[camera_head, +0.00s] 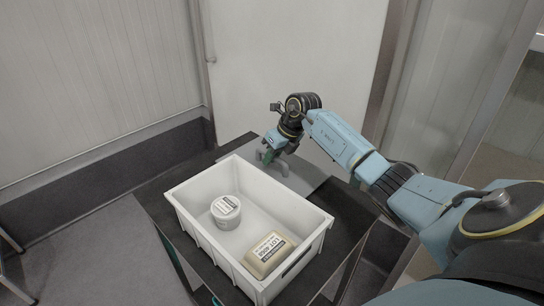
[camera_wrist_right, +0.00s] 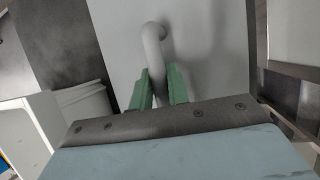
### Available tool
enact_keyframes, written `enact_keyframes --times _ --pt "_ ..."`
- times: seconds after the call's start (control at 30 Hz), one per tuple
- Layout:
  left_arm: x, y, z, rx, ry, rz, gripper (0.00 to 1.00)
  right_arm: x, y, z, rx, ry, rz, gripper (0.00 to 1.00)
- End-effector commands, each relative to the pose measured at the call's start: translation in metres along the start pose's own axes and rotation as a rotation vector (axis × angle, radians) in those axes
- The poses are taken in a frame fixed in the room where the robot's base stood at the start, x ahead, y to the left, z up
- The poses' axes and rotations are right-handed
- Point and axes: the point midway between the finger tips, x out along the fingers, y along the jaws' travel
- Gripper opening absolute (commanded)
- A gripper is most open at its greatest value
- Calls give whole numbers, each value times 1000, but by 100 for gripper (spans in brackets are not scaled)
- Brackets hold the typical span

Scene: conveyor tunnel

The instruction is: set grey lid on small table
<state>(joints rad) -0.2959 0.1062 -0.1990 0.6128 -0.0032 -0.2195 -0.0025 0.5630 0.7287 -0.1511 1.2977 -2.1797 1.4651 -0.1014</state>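The grey lid (camera_head: 309,173) is a flat plate with a bent bar handle, behind the white crate and over the dark small table (camera_head: 350,208). My right gripper (camera_head: 268,157) is at the lid's handle. In the right wrist view, the lid (camera_wrist_right: 215,55) fills the middle and its handle (camera_wrist_right: 153,42) runs down between the green fingertips of my right gripper (camera_wrist_right: 158,88). The fingers look shut on the handle. I cannot tell whether the lid rests on the table or is slightly raised. My left gripper is not in view.
The white crate (camera_head: 195,232) takes up the table's front. It holds a round white labelled tub (camera_head: 226,222) and a cream labelled block (camera_head: 262,263). Pale wall panels (camera_head: 95,75) stand behind, with a door frame at the right. Bare table shows right of the lid.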

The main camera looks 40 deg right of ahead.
Motion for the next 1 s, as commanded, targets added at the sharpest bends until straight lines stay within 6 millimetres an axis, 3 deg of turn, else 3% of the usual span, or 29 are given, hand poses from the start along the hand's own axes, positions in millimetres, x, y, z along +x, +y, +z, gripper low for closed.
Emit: enact_keyframes --times 0.03,0.13,0.53,1.0 --pt "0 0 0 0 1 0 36 0 0 0 0 0 0 23" --pt "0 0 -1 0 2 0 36 0 0 0 0 0 0 36" --pt "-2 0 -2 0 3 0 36 -9 0 1 0 -2 -2 37" --pt "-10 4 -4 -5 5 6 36 -100 -1 1 0 -1 -4 37"
